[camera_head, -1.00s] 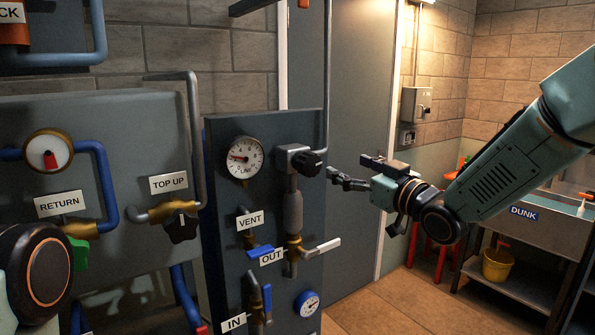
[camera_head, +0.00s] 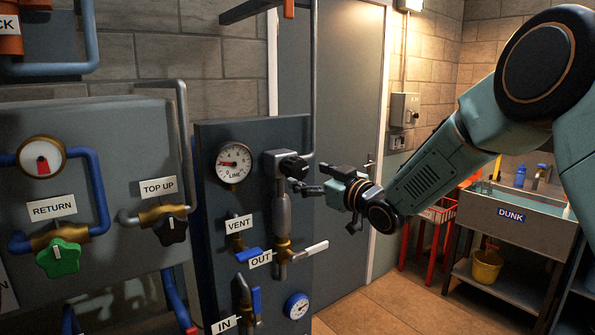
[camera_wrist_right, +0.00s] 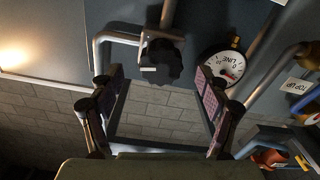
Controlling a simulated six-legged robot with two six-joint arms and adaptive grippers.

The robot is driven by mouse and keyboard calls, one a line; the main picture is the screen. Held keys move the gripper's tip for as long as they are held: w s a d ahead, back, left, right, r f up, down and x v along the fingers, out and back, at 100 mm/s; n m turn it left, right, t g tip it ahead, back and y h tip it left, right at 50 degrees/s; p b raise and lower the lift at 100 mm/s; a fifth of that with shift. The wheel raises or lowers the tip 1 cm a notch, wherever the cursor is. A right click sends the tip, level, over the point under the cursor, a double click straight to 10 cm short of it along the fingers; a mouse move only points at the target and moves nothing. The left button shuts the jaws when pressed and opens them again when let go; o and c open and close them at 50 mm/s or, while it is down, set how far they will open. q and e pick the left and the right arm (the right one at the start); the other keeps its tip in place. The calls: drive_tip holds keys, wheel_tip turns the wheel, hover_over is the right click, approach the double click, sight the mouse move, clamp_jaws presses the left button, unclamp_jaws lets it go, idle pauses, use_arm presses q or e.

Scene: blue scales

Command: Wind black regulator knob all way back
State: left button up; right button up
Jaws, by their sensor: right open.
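The black regulator knob (camera_head: 294,167) sits on the grey valve block at the top of the dark panel, right of the LINE gauge (camera_head: 233,164). My right gripper (camera_head: 309,179) is open and empty, just right of the knob. In the right wrist view, the knob (camera_wrist_right: 160,62) lies ahead of the gap between the two spread fingers (camera_wrist_right: 160,78), with no finger closed on it. The gauge's red needle points to the left side of its dial. My left gripper is out of view.
A second black knob under TOP UP (camera_head: 171,231) and a green RETURN knob (camera_head: 58,258) are at left. A grey door (camera_head: 340,110) stands behind.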

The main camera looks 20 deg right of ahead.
sight(300, 172)
drive_tip(key=x, duration=0.2)
drive_tip(key=shift+w, duration=0.35)
drive_tip(key=shift+w+a+p, duration=0.15)
drive_tip(key=shift+w+p, duration=0.15)
drive_tip(key=shift+w+a+r, duration=0.2)
drive_tip(key=shift+w+a, duration=0.05)
drive_tip(key=shift+a, duration=0.15)
drive_tip(key=shift+w+d+f, duration=0.2)
drive_tip(key=shift+w, duration=0.05)
drive_tip(key=shift+s+a+r, duration=0.15)
drive_tip(key=shift+s, duration=0.05)
drive_tip(key=c, duration=1.2)
drive_tip(key=shift+o, duration=0.2)
